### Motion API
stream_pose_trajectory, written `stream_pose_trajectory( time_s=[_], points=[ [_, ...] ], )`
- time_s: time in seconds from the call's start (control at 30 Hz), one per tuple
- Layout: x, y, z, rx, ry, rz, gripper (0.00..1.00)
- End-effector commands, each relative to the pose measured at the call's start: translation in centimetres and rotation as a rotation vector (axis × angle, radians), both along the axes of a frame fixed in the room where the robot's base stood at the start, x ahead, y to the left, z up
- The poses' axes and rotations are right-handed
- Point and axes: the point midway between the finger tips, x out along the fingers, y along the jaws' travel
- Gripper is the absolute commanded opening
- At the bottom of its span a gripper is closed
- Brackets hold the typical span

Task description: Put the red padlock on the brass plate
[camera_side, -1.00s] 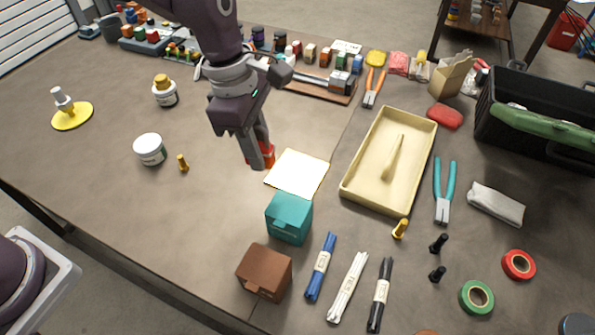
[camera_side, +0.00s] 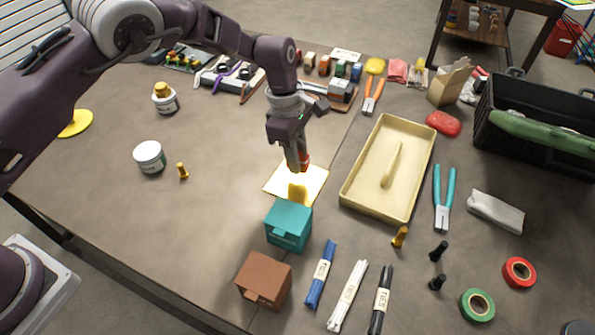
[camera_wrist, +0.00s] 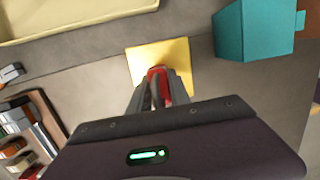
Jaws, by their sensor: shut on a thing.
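The red padlock (camera_side: 304,160) is held between the fingers of my gripper (camera_side: 298,168), mostly hidden by them in the side view. The padlock also shows in the wrist view (camera_wrist: 160,82), between the two fingers (camera_wrist: 158,92). The gripper is shut on it. The brass plate (camera_side: 314,182) lies flat on the table, a pale yellow square. My gripper and the padlock are over the plate, and the plate reflects them. I cannot tell whether the padlock touches the plate. In the wrist view the plate (camera_wrist: 142,57) spreads behind the padlock.
A teal box (camera_side: 289,226) stands close in front of the plate, with a brown box (camera_side: 263,280) nearer the camera. A cream tray (camera_side: 352,196) is just right of the plate. A brass bolt (camera_side: 183,171) and white jar (camera_side: 150,157) stand left, with bare table between.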

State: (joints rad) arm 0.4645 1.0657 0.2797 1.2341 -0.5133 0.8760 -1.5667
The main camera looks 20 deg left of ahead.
Motion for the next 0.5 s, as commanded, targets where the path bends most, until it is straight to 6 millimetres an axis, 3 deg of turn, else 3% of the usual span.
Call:
stream_pose_trajectory(
  time_s=[0.27, 0.5],
  points=[
    [0.0, 0.0, -4.2, -0.001, 0.001, 0.002, 0.0],
    [0.0, 0.0, -4.3, -0.001, -0.002, 0.0, 0.0]
  ],
)
